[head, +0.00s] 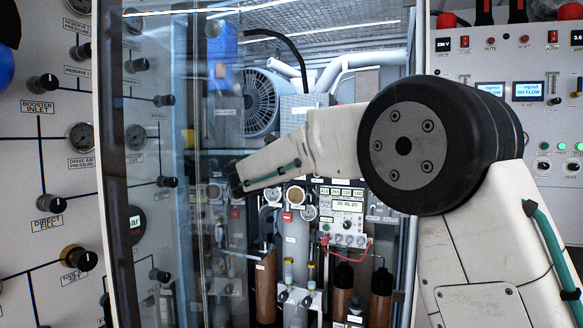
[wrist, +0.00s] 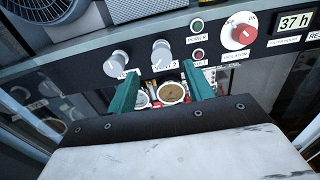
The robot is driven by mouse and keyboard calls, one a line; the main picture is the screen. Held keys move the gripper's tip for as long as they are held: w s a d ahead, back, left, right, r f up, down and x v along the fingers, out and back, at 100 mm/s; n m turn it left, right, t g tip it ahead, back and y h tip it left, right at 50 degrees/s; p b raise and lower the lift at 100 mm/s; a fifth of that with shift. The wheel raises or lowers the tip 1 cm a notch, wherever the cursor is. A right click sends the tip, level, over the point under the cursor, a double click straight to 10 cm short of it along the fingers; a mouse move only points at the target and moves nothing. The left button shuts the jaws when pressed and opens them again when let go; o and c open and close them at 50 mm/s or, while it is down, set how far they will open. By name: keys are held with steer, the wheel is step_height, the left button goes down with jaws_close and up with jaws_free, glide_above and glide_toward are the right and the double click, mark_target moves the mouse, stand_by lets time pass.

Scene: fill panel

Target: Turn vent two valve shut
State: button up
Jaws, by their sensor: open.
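In the wrist view, the vent two knob (wrist: 162,54) is a light grey valve knob on a dark panel strip. The label under it reads VENT and a digit that looks like 2. My gripper (wrist: 163,80) has two green fingers, spread apart with nothing between them. The fingertips are just below the knob and its label, one to each side, and apart from the knob as far as I can tell. The knob's turned position is unclear.
A similar grey knob (wrist: 119,60) is close on the left, its label partly hidden by a finger. To the right are the POWER button (wrist: 197,26), a red button (wrist: 198,54) and a red rotary knob (wrist: 243,34). A glass door (head: 150,120) stands left of my arm.

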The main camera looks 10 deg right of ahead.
steer(key=x, duration=0.7)
steer(key=shift+s, duration=0.1)
steer(key=c, duration=1)
